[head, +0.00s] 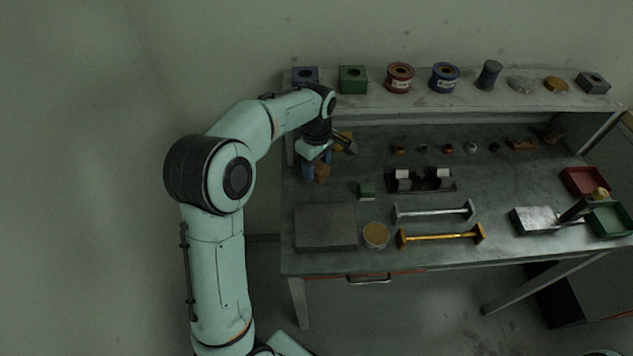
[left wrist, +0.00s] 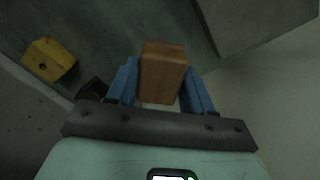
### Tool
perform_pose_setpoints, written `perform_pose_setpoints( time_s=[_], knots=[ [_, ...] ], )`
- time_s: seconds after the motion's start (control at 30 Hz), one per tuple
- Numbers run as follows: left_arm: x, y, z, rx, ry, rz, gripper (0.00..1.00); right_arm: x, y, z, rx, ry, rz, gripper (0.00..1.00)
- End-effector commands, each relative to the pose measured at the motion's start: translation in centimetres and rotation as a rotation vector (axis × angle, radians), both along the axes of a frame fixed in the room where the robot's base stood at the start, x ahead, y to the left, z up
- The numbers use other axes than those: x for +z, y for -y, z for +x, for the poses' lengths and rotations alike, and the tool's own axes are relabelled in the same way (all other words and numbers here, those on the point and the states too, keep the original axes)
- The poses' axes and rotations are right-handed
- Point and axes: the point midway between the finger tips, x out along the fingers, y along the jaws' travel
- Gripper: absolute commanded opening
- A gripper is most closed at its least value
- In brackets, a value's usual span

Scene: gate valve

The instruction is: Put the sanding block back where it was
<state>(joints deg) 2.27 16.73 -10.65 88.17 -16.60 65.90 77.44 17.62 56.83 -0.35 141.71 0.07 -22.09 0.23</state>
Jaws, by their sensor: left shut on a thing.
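My left gripper (head: 314,171) is over the left end of the workbench. Its blue fingers are shut on a brown block, which I take to be the sanding block (head: 322,174). In the left wrist view the sanding block (left wrist: 163,72) sits between the two fingers of the left gripper (left wrist: 161,85), its far end sticking out beyond the tips. I cannot tell whether the block touches the bench top (head: 375,155). My right gripper is not in view.
A yellow block (left wrist: 48,60) stands close to the gripper. A shelf (head: 425,103) with tins runs behind.

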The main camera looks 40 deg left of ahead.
Motion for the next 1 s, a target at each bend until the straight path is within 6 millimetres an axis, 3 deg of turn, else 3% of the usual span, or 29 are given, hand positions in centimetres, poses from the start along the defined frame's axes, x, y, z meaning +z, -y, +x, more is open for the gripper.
perform_pose_setpoints(
  time_s=[0.17, 0.5, 0.93, 0.97, 1.0],
  knots=[
    [-1.3, 0.0, 0.0, 0.0, 0.001, 0.0, 0.22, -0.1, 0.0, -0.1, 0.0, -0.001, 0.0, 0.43],
    [-6.4, 0.0, 0.0, 0.0, 0.001, 0.0, 0.22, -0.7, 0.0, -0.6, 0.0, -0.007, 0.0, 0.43],
    [-7.0, 0.0, 0.0, -0.001, 0.002, 0.0, 0.22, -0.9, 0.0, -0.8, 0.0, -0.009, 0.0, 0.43],
    [-7.1, 0.0, 0.0, -0.001, 0.002, 0.0, 0.54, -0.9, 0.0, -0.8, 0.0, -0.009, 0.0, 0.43],
    [-7.0, 0.0, 0.1, -0.001, 0.002, 0.0, 0.67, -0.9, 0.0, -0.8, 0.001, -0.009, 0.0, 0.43]
  ],
)
